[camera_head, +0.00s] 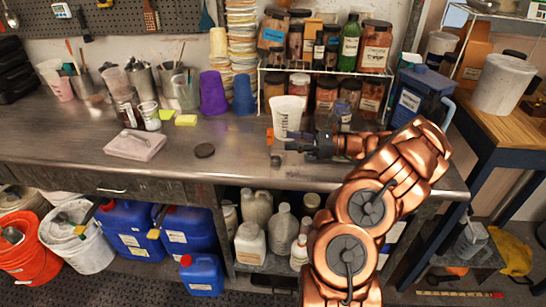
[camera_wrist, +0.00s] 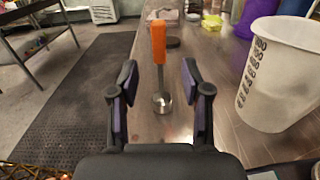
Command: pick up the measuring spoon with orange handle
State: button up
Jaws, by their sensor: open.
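The measuring spoon has an orange handle (camera_wrist: 158,46), a thin metal shank and a round metal cup (camera_wrist: 162,103) low on the bench top. In the wrist view it appears centred between my fingers, with the handle's top beyond the fingertips; whether it stands upright or leans I cannot tell. My gripper (camera_wrist: 159,73) is open, with a finger to each side of the spoon and a visible gap on both sides. In the head view my gripper (camera_head: 284,142) is low over the bench, and part of the orange handle (camera_head: 270,136) shows at its tips.
A white measuring beaker (camera_head: 289,116) stands close to my gripper; it also shows at right in the wrist view (camera_wrist: 275,75). A rack of jars (camera_head: 325,75) is behind. Bench around the disc is clear.

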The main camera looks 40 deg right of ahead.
aim_at(272, 144)
jog(key=p+x, duration=0.2)
jog(key=x, duration=0.4)
jog(key=shift+w+a, duration=0.1)
jog(key=shift+a, duration=0.1)
grip_shut()
